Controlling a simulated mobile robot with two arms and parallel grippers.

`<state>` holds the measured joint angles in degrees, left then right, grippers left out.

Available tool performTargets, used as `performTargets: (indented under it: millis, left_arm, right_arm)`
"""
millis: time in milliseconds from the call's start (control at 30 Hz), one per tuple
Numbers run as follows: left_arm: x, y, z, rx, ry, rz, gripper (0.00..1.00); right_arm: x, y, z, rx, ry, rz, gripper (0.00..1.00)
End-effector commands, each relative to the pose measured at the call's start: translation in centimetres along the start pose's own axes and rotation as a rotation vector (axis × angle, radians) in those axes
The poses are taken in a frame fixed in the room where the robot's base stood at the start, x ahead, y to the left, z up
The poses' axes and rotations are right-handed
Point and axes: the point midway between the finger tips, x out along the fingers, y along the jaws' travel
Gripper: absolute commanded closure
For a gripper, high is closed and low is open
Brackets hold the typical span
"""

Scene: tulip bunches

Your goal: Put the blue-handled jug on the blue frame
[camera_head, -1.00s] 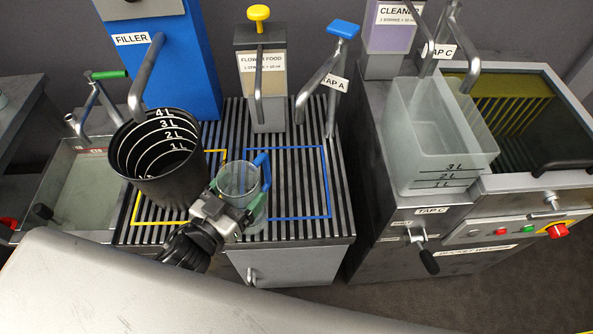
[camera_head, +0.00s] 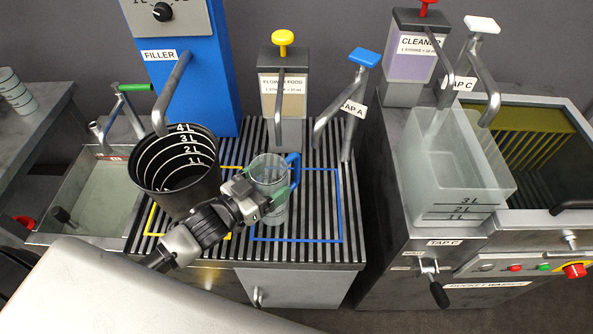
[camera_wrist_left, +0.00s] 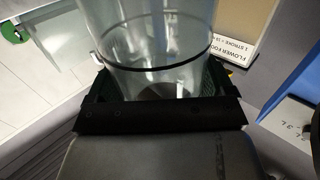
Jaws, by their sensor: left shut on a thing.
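A clear jug (camera_head: 268,178) with a blue handle on its right side is upright in my left gripper (camera_head: 272,196). The gripper is shut around the jug's body, and the jug also fills the left wrist view (camera_wrist_left: 150,40). The blue frame (camera_head: 341,205) is a square outline on the striped grate. In the head view the jug overlaps the frame's left part; I cannot tell whether its base touches the grate. The blue-tapped spout (camera_head: 350,90) stands behind the frame. My right gripper is not in view.
A black bucket (camera_head: 174,180) stands left of the jug, on the yellow frame (camera_head: 152,222). The flower food dispenser (camera_head: 281,90) is behind the jug. A translucent bucket (camera_head: 450,170) stands on the right unit. The right part of the blue frame is clear.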

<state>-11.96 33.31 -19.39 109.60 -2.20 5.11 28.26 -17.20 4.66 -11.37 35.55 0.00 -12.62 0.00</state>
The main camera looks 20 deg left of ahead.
Motion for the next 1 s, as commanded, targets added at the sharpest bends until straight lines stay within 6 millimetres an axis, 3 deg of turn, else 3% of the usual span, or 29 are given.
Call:
performTargets:
  millis: [200,500,700,1000]
  left_arm:
    - [5.4,0.0,-0.2,0.0,0.005,0.001,0.69]
    - [8.6,0.0,-0.1,0.0,0.003,0.0,0.69]
    - [8.5,0.0,3.1,-0.002,-0.002,-0.001,0.69]
    - [8.5,0.0,3.5,0.0,0.001,0.0,0.69]
  right_arm:
    - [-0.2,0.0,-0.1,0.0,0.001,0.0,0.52]
    - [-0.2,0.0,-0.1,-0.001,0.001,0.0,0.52]
    - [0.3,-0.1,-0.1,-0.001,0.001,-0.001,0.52]
    - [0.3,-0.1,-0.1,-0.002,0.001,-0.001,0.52]
